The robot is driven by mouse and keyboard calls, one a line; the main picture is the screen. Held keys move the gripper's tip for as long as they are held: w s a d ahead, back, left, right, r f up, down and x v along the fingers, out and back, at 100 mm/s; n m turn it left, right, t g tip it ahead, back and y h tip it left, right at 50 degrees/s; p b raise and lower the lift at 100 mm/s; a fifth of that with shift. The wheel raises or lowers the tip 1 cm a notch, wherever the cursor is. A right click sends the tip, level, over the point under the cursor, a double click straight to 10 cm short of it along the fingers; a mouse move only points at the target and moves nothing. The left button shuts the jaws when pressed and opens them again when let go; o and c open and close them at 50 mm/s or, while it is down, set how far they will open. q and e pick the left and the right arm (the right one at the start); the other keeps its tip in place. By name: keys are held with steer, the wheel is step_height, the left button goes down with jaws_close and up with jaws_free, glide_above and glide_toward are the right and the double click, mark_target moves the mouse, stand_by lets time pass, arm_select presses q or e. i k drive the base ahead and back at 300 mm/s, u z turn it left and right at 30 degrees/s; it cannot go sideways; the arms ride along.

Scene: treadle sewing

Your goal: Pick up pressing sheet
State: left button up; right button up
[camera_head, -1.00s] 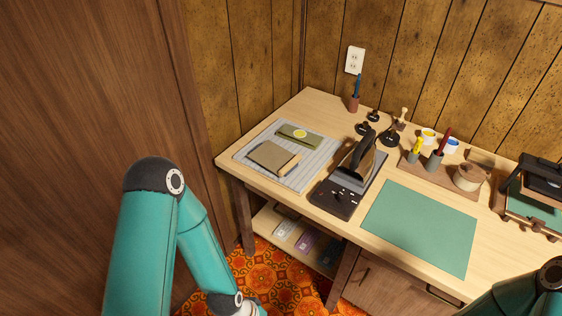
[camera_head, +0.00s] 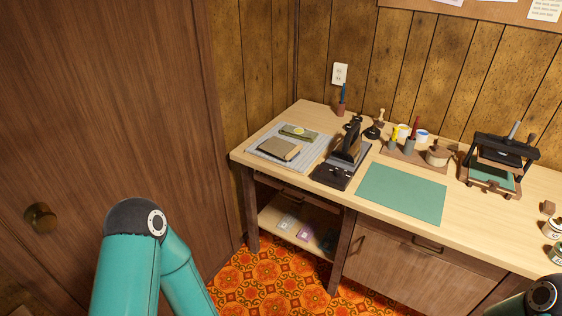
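I cannot tell for sure which thing is the pressing sheet. A tan, flat folded piece (camera_head: 279,149) lies on a grey striped pad (camera_head: 257,151) at the left end of the workbench. An olive packet with a yellow round mark (camera_head: 299,131) lies behind it on the same pad. A flat green sheet or mat (camera_head: 402,193) lies on the bench's front middle. My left arm rises at the lower left, in front of the door, and its gripper is out of view. Only a joint of my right arm shows at the lower right corner; its gripper is out of view.
A black iron-like tool (camera_head: 347,143) stands on a dark base (camera_head: 331,175) between pad and green sheet. Pots and tools stand in a wooden holder (camera_head: 381,150) behind. A black press (camera_head: 502,150) is at right. A lower shelf (camera_head: 268,222) holds packets. Orange patterned floor (camera_head: 258,279) is clear.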

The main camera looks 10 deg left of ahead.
mark_target(286, 150)
steer(key=z, duration=1.1)
steer(key=i, duration=1.5)
steer(key=u, duration=2.45)
steer(key=i, duration=0.3)
steer(key=u, duration=1.05)
steer(key=i, duration=0.5)
steer(key=u, duration=0.05)
